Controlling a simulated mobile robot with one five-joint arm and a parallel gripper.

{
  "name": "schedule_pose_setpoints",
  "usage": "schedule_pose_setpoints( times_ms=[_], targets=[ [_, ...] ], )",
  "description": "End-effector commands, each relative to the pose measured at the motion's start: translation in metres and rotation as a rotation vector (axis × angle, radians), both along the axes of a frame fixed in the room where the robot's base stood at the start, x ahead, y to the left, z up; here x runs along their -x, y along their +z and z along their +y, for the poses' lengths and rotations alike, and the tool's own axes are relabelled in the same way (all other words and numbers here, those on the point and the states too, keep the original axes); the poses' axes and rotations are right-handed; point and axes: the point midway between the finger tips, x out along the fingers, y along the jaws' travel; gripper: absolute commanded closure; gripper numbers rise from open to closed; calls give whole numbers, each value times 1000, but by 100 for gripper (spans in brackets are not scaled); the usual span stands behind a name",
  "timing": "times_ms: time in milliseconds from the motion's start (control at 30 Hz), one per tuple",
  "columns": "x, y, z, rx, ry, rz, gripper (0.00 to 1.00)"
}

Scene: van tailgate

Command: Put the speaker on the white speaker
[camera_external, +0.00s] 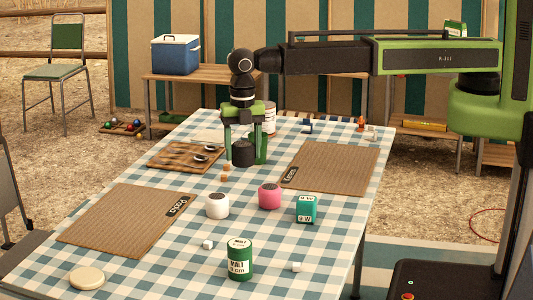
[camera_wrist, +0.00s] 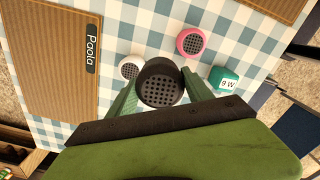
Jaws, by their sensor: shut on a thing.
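My gripper (camera_external: 246,150), with green fingers, is shut on a black speaker (camera_external: 243,153) above the checked table. The black speaker also shows in the wrist view (camera_wrist: 160,84), its dotted grille facing the camera, between the two fingers. The white speaker (camera_external: 217,206) stands upright on the table, nearer the external camera and a little left of the held speaker. In the wrist view the white speaker (camera_wrist: 129,67) is partly hidden by the black speaker. They look apart in the external view.
A pink speaker (camera_external: 269,196) and a teal box (camera_external: 306,209) stand right of the white speaker. A green malt tin (camera_external: 239,260), small white cubes and a round beige lid (camera_external: 87,278) are nearer. Brown mats (camera_external: 125,222) lie left and right (camera_external: 335,167). A wooden board (camera_external: 180,156) holds spoons.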

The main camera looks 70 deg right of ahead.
Motion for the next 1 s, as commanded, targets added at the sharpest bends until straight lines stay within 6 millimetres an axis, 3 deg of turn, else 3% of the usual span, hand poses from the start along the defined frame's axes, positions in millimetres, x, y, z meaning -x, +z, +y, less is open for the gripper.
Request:
schedule_pose_setpoints(
  times_ms=[33, 133, 300, 467, 567, 800, 1000],
  targets=[
    [-21, 14, -13, 0, -25, 0, 88],
    [-46, 24, -41, 0, -70, 0, 88],
    [-59, 30, -70, 0, -114, 0, 88],
    [-60, 27, -72, 0, -118, 0, 88],
    [-62, 15, -59, 0, -117, 0, 88],
    [-64, -26, 5, 0, -115, 0, 88],
    [-63, -43, 40, 0, -117, -1, 88]
  ],
)
